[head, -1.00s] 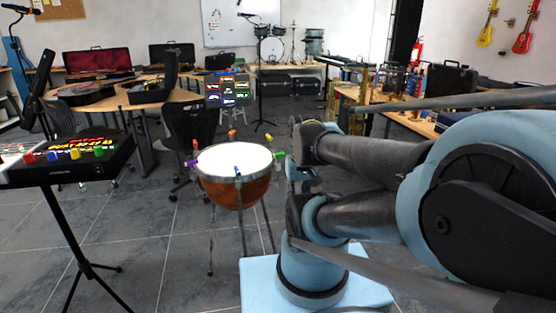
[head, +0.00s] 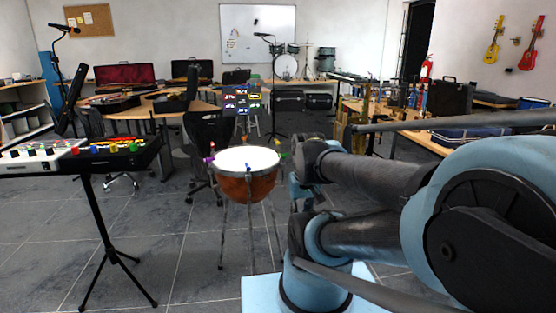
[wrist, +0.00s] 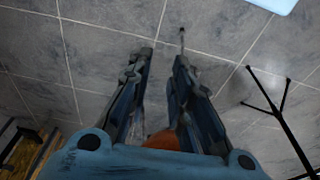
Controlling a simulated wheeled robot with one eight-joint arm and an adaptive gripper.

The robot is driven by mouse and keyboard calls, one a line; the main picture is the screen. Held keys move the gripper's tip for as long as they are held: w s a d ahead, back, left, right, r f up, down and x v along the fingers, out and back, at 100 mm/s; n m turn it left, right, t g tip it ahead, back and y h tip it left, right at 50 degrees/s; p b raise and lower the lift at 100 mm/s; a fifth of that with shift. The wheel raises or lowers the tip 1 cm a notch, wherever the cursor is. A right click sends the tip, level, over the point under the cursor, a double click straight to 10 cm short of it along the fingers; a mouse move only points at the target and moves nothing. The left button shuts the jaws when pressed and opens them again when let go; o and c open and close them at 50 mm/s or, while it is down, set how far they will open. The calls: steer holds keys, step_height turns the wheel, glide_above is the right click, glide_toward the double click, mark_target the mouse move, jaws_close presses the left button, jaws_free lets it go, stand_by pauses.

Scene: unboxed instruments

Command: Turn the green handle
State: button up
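A copper kettle drum (head: 247,188) with a white head stands on thin legs near the middle of the head view. Small coloured handles ring its rim. A small green handle (head: 283,155) shows at the right side of the rim, close to my arm. A purple one is on the left and a blue one in front. My gripper (wrist: 163,55) shows in the wrist view, pointing over the floor. Its two fingers are apart with nothing between the tips. A brown-orange rounded surface (wrist: 162,141) shows beyond the palm; I cannot tell what it is.
A dark chair (head: 208,135) is behind the drum. Desks with cases line the back and right. A tripod's legs (wrist: 268,107) show in the wrist view.

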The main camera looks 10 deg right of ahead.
step_height(320, 180, up, 17)
steer(key=m+h, duration=0.9)
steer(key=m, duration=0.4)
glide_above(283, 156)
steer(key=a, duration=1.2)
steer(key=shift+g, duration=0.4)
steer(key=x, duration=1.1)
steer(key=s+x, duration=0.1)
steer(key=x, duration=0.4)
steer(key=shift+d, duration=0.35)
